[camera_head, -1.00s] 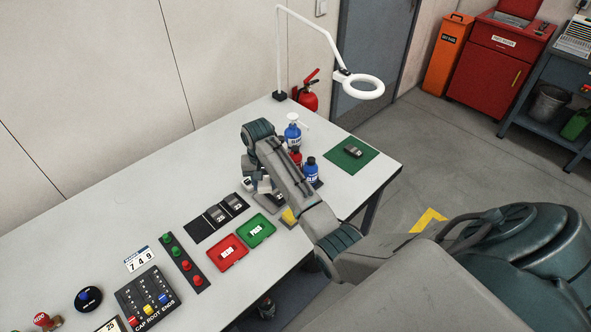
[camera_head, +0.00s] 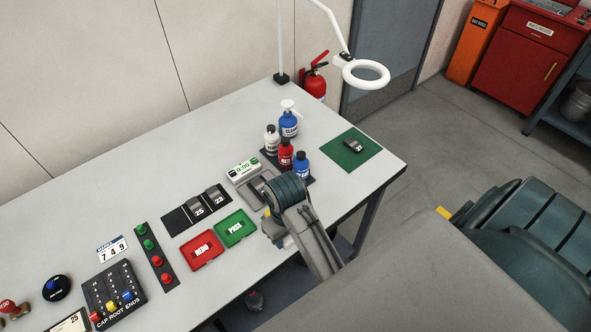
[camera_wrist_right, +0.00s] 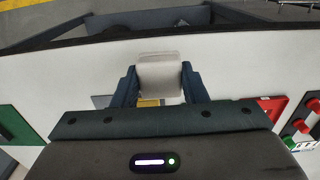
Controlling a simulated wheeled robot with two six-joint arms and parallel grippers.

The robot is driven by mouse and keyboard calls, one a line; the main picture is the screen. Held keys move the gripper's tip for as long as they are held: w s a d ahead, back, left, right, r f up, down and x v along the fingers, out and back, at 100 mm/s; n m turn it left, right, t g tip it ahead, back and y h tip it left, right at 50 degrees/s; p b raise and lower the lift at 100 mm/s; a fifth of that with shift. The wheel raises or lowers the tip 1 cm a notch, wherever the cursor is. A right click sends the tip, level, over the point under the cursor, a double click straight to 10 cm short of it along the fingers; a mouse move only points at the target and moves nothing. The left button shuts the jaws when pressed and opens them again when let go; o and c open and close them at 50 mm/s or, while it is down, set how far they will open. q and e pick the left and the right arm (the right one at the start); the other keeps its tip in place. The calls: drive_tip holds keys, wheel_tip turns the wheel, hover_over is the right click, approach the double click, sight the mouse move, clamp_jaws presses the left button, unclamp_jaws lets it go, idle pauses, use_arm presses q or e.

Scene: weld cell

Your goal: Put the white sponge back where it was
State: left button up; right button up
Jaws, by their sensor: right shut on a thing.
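The white sponge (camera_wrist_right: 160,74) shows in the right wrist view as a pale block between the two dark fingers of my right gripper (camera_wrist_right: 160,88). The gripper is shut on it. In the head view my right gripper (camera_head: 276,232) is at the table's front edge, right of the green PASS tray (camera_head: 250,236). My wrist and forearm hide most of it there. A small yellow patch (camera_wrist_right: 148,103) shows just behind the sponge in the wrist view. I cannot tell whether the sponge touches anything below. My left gripper is not in view.
The red REDO tray (camera_head: 202,264) lies left of the PASS tray. Several bottles, including a blue one (camera_head: 302,166), stand behind my wrist. A green-and-white timer (camera_head: 243,168) is left of them. A green mat (camera_head: 372,157) lies at the far right corner.

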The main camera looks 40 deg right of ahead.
drive_tip(key=w+d, duration=0.1)
drive_tip(key=w, duration=0.1)
drive_tip(key=w+d, duration=0.1)
drive_tip(key=d, duration=0.1)
drive_tip(key=w+d, duration=0.1)
drive_tip(key=w, duration=0.1)
drive_tip(key=shift+w+d+f+b, duration=0.3)
drive_tip(key=shift+d+b, duration=0.1)
drive_tip(key=w+d, duration=0.1)
drive_tip(key=w+d+p, duration=0.1)
drive_tip(key=w+d, duration=0.1)
drive_tip(key=w+d+p, duration=0.1)
drive_tip(key=w, duration=0.1)
drive_tip(key=shift+d+f, duration=0.2)
drive_tip(key=shift+f, duration=0.05)
drive_tip(key=shift+w+d+f, duration=0.1)
drive_tip(key=shift+f+p, duration=0.35)
drive_tip(key=shift+p, duration=0.25)
wheel_tip(320, 180, down, 2)
drive_tip(key=shift+f+p, duration=0.1)
drive_tip(key=shift+p, duration=0.45)
drive_tip(key=shift+f, duration=0.35)
drive_tip(key=shift+f, duration=0.15)
drive_tip(key=o, duration=0.9)
